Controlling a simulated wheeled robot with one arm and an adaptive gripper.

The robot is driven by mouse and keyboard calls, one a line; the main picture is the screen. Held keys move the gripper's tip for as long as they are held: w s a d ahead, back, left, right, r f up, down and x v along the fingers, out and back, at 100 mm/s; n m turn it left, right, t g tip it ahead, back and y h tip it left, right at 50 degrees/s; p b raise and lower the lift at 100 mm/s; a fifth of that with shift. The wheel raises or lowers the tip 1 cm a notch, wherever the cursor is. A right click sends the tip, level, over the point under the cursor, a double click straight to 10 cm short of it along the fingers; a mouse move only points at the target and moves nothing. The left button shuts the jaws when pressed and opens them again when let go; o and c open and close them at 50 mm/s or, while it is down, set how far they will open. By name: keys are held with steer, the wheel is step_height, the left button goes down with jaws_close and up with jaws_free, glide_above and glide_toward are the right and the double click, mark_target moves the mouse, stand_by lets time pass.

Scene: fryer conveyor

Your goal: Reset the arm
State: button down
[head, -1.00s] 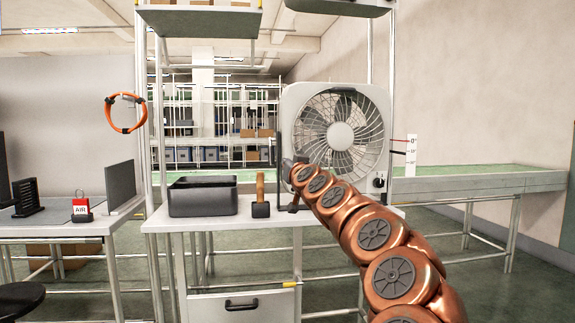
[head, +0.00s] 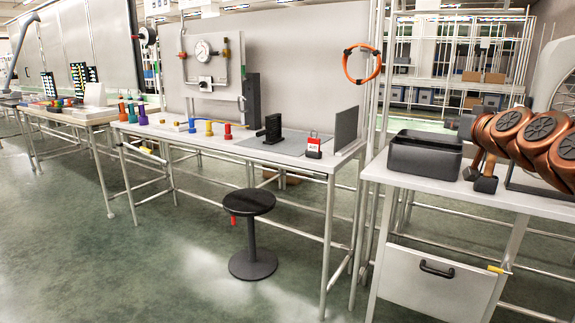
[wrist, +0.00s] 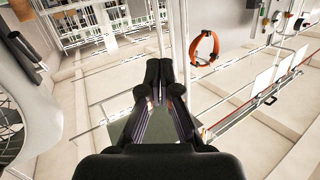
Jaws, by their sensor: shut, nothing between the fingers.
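My copper arm (head: 520,135) reaches in from the right edge in the head view, above the right-hand white table. Its links overlap the mallet and part of the fan frame from this viewpoint. My gripper (wrist: 160,85) shows in the wrist view as dark fingers lying side by side. It is shut and empty, with nothing held at its tips. In the head view I cannot clearly make out the gripper.
A black bin (head: 425,155) and a mallet (head: 486,183) stand on the right-hand table (head: 400,182). A white fan (head: 553,65) is cut off at right. A stool (head: 250,203) stands before the left workbench (head: 295,160). Open floor (head: 80,250) lies at left.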

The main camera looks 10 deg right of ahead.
steer(key=s+a+n+g+y+p, duration=0.35)
steer(key=a+p, duration=0.45)
steer(key=a, duration=0.9)
steer(key=s+a+f+g+y+p, duration=0.2)
steer(key=s+a+g+p, duration=0.3)
steer(key=s+a+p, duration=0.35)
steer(key=s+g+h+p, duration=0.1)
steer(key=s+g+p, duration=0.4)
steer(key=s, duration=1)
steer(key=s+a+f+g+h+p, duration=0.1)
steer(key=s+g+p, duration=0.3)
steer(key=s+p, duration=0.5)
steer(key=s+m+h, duration=0.1)
steer(key=s, duration=0.6)
steer(key=shift+a+f+g+p, duration=0.25)
steer(key=shift+g+p, duration=0.1)
steer(key=shift+p, duration=0.05)
steer(key=shift+h, duration=0.25)
